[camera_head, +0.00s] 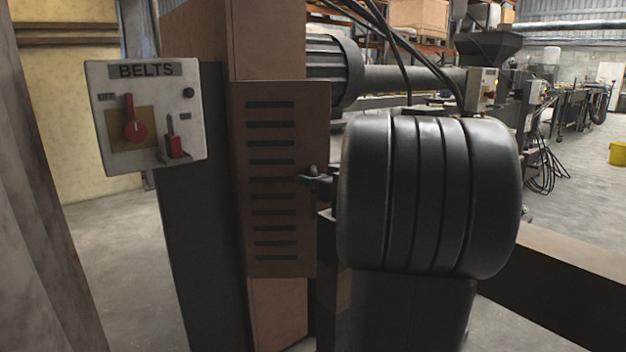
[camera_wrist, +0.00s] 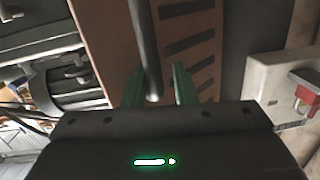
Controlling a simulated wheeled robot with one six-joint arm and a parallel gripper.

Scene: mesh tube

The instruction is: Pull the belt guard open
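The belt guard (camera_head: 286,205) is a brown slotted panel on the front of a brown column. In the wrist view, the slotted guard (camera_wrist: 188,52) lies beyond the fingers. A dark bar handle (camera_wrist: 148,45) runs down between my gripper's two green fingers (camera_wrist: 158,88). The fingers stand apart, with a visible gap between the bar and the right finger. I cannot tell whether the left finger touches the bar. In the head view, my gripper (camera_head: 315,178) is at the guard's right part, mostly hidden by my dark arm, and the handle is hard to make out.
A control box marked BELTS (camera_head: 150,118) with a red knob and red lever is left of the guard. It also shows at the right in the wrist view (camera_wrist: 290,88). A grey motor (camera_head: 333,70) is behind. A brown beam (camera_head: 565,275) runs at the lower right.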

